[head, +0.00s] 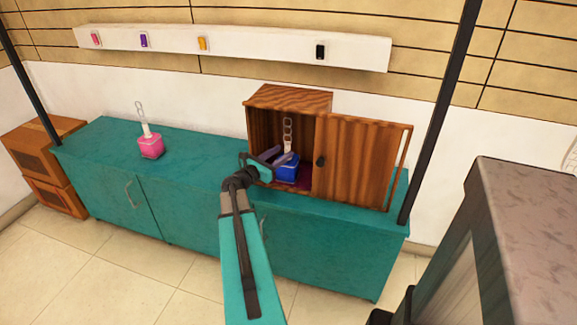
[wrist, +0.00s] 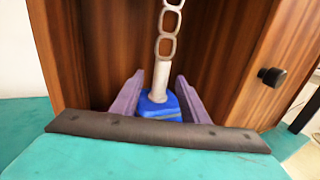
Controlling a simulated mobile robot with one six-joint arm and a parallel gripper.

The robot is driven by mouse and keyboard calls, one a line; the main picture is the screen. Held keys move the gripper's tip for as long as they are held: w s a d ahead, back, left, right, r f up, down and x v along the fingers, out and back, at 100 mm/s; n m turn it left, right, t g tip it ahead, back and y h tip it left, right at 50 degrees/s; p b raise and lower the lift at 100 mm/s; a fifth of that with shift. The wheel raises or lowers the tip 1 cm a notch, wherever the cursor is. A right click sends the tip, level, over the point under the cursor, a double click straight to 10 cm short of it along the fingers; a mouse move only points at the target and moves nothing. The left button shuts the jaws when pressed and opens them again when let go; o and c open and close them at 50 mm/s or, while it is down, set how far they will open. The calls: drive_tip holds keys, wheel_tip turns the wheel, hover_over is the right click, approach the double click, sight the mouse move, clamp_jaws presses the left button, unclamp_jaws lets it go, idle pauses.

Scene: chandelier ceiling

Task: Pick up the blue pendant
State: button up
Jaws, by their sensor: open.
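The blue pendant (head: 288,168) stands upright inside a small wooden cabinet (head: 290,95) whose door is open to the right. It has a blue block base, a pale stem and chain links on top. In the wrist view the blue pendant (wrist: 160,107) sits between the two purple fingers of my gripper (wrist: 160,92). My gripper (head: 275,157) is open and reaches into the cabinet's front opening, with one finger on each side of the blue base. The lower front of the base is hidden behind the gripper's dark bar in the wrist view.
The cabinet door (head: 358,160) with its dark knob stands open on the right. The cabinet rests on a teal counter (head: 190,160). A pink pendant (head: 150,146) stands on the counter's left part. A white wall shelf (head: 240,46) carries several small coloured items above.

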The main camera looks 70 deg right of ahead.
sight(287, 149)
drive_tip(key=shift+x, duration=2)
clamp_jaws()
